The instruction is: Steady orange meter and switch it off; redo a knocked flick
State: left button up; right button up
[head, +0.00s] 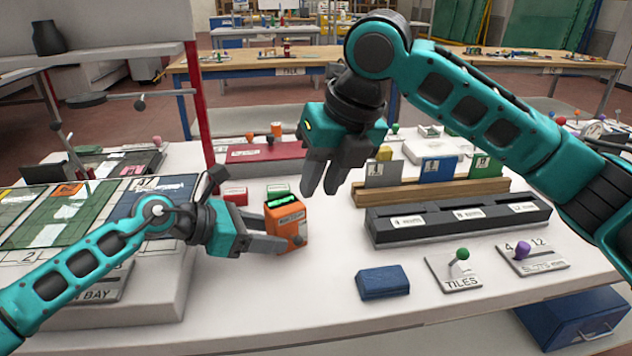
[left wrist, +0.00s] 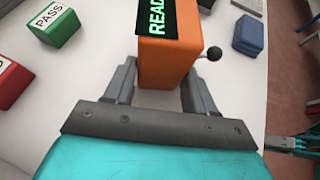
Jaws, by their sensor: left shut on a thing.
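The orange meter (head: 287,228) stands upright on the white table, its green display on top. In the left wrist view the meter (left wrist: 168,62) shows a lit display reading "READ" and a small lever with a black ball (left wrist: 213,53) on its right side. My left gripper (head: 282,238) is shut on the meter; in the left wrist view its fingers (left wrist: 160,88) lie on either side of the lower body. My right gripper (head: 323,178) hangs above the table, right of the meter, with its fingers apart and nothing between them.
A green PASS block (left wrist: 57,24) and a red block (head: 235,196) stand left of the meter. A blue block (head: 382,281) lies to the right, before a dark slotted rack (head: 455,221). TILES (head: 455,272) and SLOTS (head: 531,256) switch plates sit farther right. The table front is clear.

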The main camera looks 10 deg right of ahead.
aim_at(300, 238)
jog(key=m, duration=0.3)
jog(key=shift+w+a+f+m, duration=0.15)
jog(key=shift+a+f+m, duration=0.1)
jog(key=shift+m, duration=0.15)
jog(key=c, duration=0.4)
jog(key=m, duration=0.3)
jog(key=shift+w+a+f+m, duration=0.2)
jog(key=shift+a+f+m, duration=0.05)
jog(key=shift+f+m, duration=0.05)
grip_shut()
jog(key=f+m, duration=0.1)
jog(key=m, duration=0.5)
jog(key=w+a+f+m+g, duration=0.1)
jog(key=m, duration=0.5)
jog(key=a+m, duration=0.1)
jog(key=m, duration=0.6)
jog(key=shift+w+f, duration=0.3)
jog(key=shift+f, duration=0.1)
jog(key=shift+f+m, duration=0.2)
jog(key=shift+m, duration=0.1)
jog(key=shift+f, duration=2.25)
